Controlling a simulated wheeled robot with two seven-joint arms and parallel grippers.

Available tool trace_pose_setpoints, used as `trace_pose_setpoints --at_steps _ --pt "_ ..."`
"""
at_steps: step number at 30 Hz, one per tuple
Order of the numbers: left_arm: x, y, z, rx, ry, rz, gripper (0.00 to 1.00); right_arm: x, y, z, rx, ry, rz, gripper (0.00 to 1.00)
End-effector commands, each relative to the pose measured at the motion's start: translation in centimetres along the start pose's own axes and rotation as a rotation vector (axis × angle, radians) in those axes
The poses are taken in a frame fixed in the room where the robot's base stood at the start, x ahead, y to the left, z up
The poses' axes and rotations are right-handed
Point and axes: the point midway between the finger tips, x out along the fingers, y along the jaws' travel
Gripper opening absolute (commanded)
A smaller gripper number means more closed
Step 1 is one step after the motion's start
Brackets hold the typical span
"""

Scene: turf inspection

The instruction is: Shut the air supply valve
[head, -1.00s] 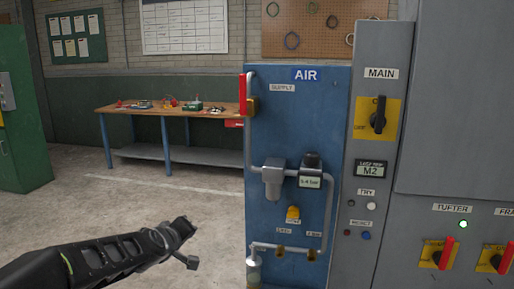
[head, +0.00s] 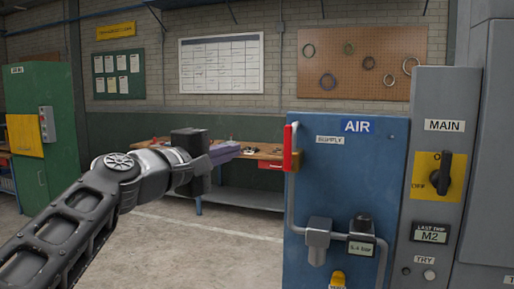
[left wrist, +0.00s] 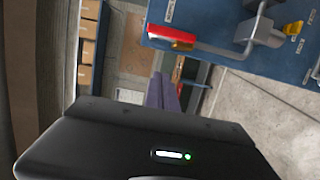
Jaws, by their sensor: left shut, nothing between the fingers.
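The air supply valve has a red lever handle (head: 288,147) at the upper left edge of the blue AIR panel (head: 345,150), beside the SUPPLY label (head: 329,140). The lever stands upright, in line with the grey pipe. In the left wrist view the red lever (left wrist: 172,37) shows at the top, on the panel's edge. My left gripper (head: 236,149) is shut and empty, left of the lever at about its height in the picture, with a gap between. Its fingers (left wrist: 163,93) show narrow and together in the left wrist view. My right gripper is out of view.
A grey regulator (head: 319,238) and a gauge (head: 362,240) sit lower on the panel. The grey cabinet with the MAIN switch (head: 444,178) stands to the right. A workbench (head: 240,197) is behind my left gripper. Open floor lies left of the panel.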

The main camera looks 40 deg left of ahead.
Motion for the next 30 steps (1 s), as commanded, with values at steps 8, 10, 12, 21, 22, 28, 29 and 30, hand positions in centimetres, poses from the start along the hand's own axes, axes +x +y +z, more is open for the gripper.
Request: trace_pose_setpoints --at_steps 8,10,12,21,22,28,29,30 --pt "3.2 0.1 0.0 0.0 -0.002 -0.003 0.0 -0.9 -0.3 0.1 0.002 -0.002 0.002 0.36" --pt "4.5 0.1 0.1 -0.001 -0.003 -0.004 0.0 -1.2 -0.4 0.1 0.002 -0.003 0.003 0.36" --pt "5.9 0.2 0.0 0.0 -0.002 -0.003 0.0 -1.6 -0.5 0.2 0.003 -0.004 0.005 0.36" --pt "10.2 0.3 1.7 0.002 -0.002 -0.001 0.0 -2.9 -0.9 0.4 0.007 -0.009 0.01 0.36" --pt "10.3 0.2 2.2 0.002 -0.001 -0.001 0.0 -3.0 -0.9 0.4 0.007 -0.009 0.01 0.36" --pt "10.7 0.1 3.7 0.002 0.0 -0.001 0.0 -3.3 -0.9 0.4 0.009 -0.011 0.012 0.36" --pt "10.7 0.0 3.8 0.002 0.001 -0.001 0.0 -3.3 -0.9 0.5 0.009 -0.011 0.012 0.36" --pt "10.7 0.0 3.8 0.001 0.001 -0.001 0.0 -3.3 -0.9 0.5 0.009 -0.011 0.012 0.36"
